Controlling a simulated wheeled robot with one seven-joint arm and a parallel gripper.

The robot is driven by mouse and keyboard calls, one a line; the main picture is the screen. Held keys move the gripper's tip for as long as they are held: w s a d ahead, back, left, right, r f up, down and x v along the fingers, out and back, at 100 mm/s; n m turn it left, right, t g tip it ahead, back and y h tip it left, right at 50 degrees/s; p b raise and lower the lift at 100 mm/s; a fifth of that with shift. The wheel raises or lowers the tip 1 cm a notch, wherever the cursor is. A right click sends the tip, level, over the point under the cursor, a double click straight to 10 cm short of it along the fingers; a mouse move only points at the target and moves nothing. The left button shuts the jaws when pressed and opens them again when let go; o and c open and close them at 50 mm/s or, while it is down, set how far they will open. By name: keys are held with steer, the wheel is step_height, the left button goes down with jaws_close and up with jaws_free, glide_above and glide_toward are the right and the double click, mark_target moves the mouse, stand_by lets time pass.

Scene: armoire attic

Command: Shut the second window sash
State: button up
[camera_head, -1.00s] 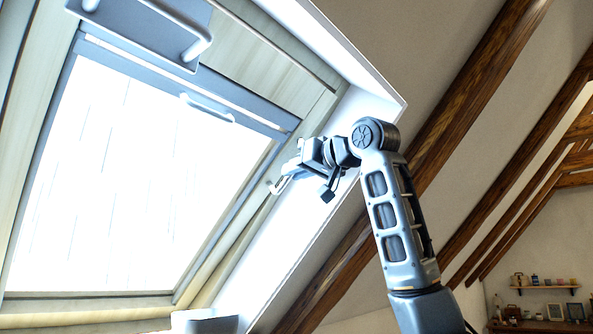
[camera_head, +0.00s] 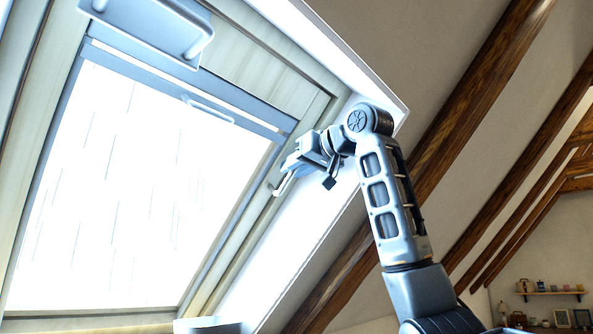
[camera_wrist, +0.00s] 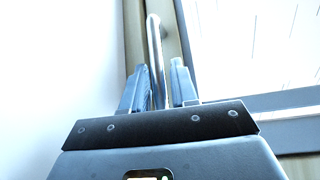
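A roof window sash (camera_head: 233,218) with a grey frame and bright glass fills the left of the head view. A bar handle (camera_head: 207,109) is on its top rail. Part of a window pane (camera_wrist: 250,40) also shows at the upper right of the wrist view. My gripper (camera_head: 284,183) is at the right side of the window, by the pale reveal. In the wrist view my gripper (camera_wrist: 158,80) has its fingers apart, with a shiny curved bar (camera_wrist: 154,45) running between them. Gaps show beside the bar. I cannot tell whether the sash is ajar.
A grey panel with a looped handle (camera_head: 145,30) hangs at the top of the window. A grey-white object (camera_head: 208,325) is at the bottom edge. Dark sloping beams (camera_head: 470,125) cross the ceiling at right. A shelf (camera_head: 552,293) with small items is far off.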

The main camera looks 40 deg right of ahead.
steer(key=shift+o, duration=1)
steer(key=shift+f, duration=0.1)
steer(key=shift+s, duration=0.15)
steer(key=s+b, duration=0.2)
steer(key=s, duration=0.5)
steer(key=shift+s+a+r+b, duration=0.2)
steer(key=shift+a+r+b, duration=0.15)
steer(key=shift+r, duration=0.05)
